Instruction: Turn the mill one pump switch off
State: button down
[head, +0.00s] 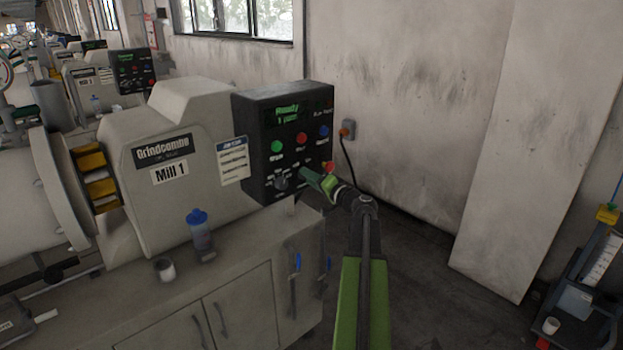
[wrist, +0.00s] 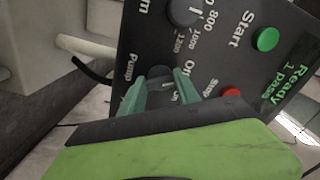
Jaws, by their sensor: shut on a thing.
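The dark control box (head: 255,118) of Mill 1 faces me in the head view, with its screen reading "Ready". My gripper (head: 308,175) is at the lower right of its face. In the wrist view the two green fingers of my gripper (wrist: 161,88) are on either side of the small grey pump switch (wrist: 159,71), shut on it, beside the labels "Pump" and "On". The fingers partly cover the switch, and I cannot tell clearly which way it points. In the head view my gripper hides the switch.
The speed knob (wrist: 185,12) is close to the fingers. The green Start button (head: 277,147), red Stop button (head: 302,138) and a blue button (head: 324,131) sit above. A blue-capped bottle (head: 201,236) and a white cup (head: 164,269) stand on the bench.

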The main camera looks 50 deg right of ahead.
jog(key=shift+a+f, duration=0.1)
dwell(0.3)
jog(key=c, duration=0.9)
grip_release()
jog(key=s, duration=1.1)
jog(key=s+a, duration=0.1)
jog(key=s, duration=0.5)
jog(key=shift+s, duration=0.2)
